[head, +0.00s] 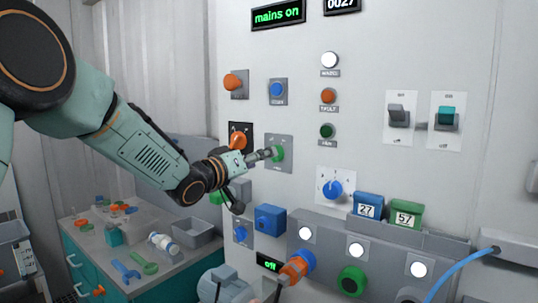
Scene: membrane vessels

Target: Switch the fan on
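My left arm comes in from the left, and its gripper (269,154) points at the panel with its slim fingertips together. The tips are at the green button (279,151) on a grey plate, overlapping its left edge; I cannot tell whether they touch it. The plate's label is too small to read. A dark green lamp (327,131), with a small label that seems to read FAN, sits to the right and looks unlit. No fan is clearly visible. My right gripper cannot be made out.
An orange knob (238,139) and a blue button (278,90) are close to the gripper. Two rocker switches (397,115) (446,117) are further right. A blue dial (333,189) is below right. A cluttered bench (150,283) stands lower left. The upper display (278,15) reads "mains on".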

